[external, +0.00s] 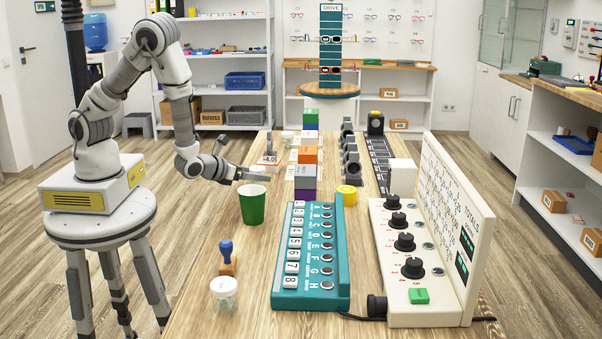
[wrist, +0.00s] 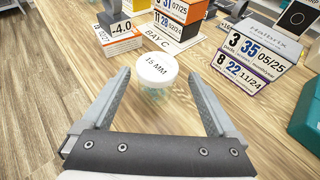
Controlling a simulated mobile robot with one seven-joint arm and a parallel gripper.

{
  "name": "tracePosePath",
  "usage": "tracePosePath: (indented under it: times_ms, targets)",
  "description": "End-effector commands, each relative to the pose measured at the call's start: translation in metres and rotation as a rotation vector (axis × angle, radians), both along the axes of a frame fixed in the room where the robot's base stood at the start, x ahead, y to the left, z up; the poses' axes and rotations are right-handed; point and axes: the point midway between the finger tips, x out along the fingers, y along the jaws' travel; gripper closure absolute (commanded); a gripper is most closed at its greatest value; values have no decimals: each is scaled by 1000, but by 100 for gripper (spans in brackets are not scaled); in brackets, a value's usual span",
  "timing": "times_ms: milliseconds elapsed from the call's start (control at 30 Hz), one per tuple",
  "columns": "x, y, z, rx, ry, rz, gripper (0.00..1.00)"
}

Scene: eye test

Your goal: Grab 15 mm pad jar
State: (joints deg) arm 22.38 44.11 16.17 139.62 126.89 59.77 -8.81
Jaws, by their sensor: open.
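The 15 mm pad jar (wrist: 157,70) has a round white lid marked "15 MM" and a clear body. It stands upright on the wooden table, in the middle of the wrist view. My gripper (wrist: 159,78) is open, with one finger to each side of the jar near the fingertips. I see a gap between the jar and each finger. In the external view my gripper (external: 246,174) is low over the table behind the green cup. The jar is mostly hidden there, and I cannot make it out clearly.
A green cup (external: 253,205), a blue-handled stamp (external: 227,258), another white-lidded jar (external: 224,292) and a teal button panel (external: 312,295) stand nearer the camera.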

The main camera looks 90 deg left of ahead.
Motion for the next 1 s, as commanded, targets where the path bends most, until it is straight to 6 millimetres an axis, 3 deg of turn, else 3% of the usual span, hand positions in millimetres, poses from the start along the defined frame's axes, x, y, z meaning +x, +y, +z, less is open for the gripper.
tracePosePath:
  times_ms: [400, 700, 1000]
  targets:
    - [28, 37, -18, 0, 0, 2, 7]
    - [31, 40, -19, -1, 0, -1, 7]
    - [31, 40, -19, 0, 0, 0, 59]
